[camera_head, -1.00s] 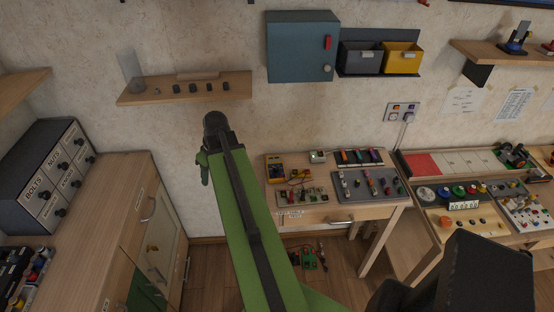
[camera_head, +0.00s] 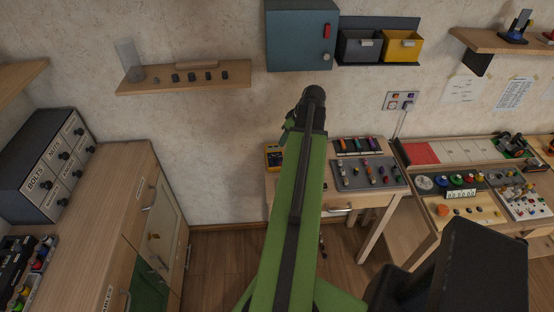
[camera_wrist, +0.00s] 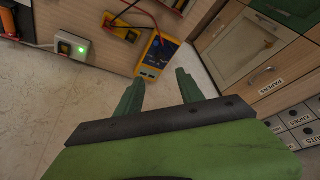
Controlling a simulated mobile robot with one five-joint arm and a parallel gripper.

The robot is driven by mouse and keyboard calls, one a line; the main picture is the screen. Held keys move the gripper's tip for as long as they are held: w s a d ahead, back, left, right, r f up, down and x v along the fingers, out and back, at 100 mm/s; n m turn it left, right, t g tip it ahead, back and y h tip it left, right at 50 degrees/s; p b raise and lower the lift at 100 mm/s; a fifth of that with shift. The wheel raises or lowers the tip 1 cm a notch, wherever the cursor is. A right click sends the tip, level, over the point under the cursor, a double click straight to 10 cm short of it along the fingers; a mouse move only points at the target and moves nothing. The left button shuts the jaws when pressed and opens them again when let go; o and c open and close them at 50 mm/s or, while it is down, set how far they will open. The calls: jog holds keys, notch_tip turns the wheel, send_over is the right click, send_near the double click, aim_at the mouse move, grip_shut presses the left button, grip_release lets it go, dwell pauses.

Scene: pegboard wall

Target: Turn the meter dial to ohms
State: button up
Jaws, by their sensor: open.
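The yellow meter (camera_head: 274,158) stands at the left end of the small bench in the head view, partly hidden by my arm. In the wrist view the yellow meter (camera_wrist: 157,52) shows at the top middle, with a dark face and red leads. Its dial setting is too small to read. My gripper (camera_wrist: 158,85) has its two green fingers apart with nothing between them. They point toward the meter and stay apart from it. In the head view my gripper (camera_head: 290,125) is mostly hidden behind the end of my arm.
The small bench (camera_head: 345,200) also bears a grey panel of knobs (camera_head: 370,174). A box with a green light (camera_wrist: 75,47) stands left of the meter in the wrist view. A teal wall cabinet (camera_head: 297,35) and bins (camera_head: 380,45) hang above. Drawers (camera_head: 45,165) stand far left.

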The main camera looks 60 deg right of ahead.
aim_at(276, 156)
jog(key=b+x, duration=1.1)
jog(key=x, duration=0.2)
jog(key=shift+f, duration=0.35)
jog(key=shift+r, duration=0.1)
grip_shut()
